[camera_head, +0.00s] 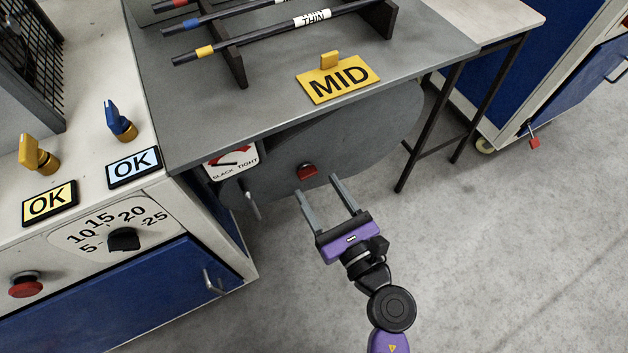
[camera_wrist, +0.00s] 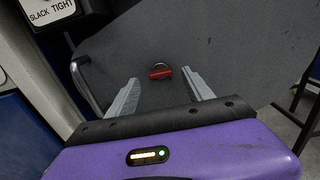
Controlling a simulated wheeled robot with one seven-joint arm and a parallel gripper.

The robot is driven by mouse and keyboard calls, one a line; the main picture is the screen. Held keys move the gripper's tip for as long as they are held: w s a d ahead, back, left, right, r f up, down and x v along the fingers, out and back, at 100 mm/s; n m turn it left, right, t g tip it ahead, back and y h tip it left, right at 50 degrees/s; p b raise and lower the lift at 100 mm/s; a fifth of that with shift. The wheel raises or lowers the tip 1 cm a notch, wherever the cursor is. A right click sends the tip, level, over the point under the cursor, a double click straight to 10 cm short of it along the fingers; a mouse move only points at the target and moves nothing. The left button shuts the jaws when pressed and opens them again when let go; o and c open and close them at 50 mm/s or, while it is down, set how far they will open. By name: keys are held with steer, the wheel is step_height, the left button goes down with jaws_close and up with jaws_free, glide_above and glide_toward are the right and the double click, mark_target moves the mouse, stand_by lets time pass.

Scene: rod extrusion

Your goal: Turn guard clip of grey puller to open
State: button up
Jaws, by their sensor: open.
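The grey puller shows as a rounded dark grey panel (camera_head: 376,130) below the table edge. It fills much of the wrist view (camera_wrist: 225,45). A small red clip (camera_head: 307,172) sits on its face. In the wrist view the red clip (camera_wrist: 161,72) lies roughly crosswise, with a thin curved piece above it. My gripper (camera_head: 316,185) is open and empty, its two fingers pointing at the panel. In the wrist view the clip appears between and just beyond the fingertips (camera_wrist: 160,79). The fingers seem apart from it; the exact gap cannot be told.
A SLACK/TIGHT dial (camera_head: 232,162) and a metal handle (camera_head: 251,206) are left of the clip. The grey table (camera_head: 420,45) overhangs above, with a yellow MID sign (camera_head: 338,80). A control cabinet (camera_head: 170,225) stands left.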

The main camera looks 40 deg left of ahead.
mark_target(310, 176)
steer(key=shift+x, duration=1.6)
jaws_close()
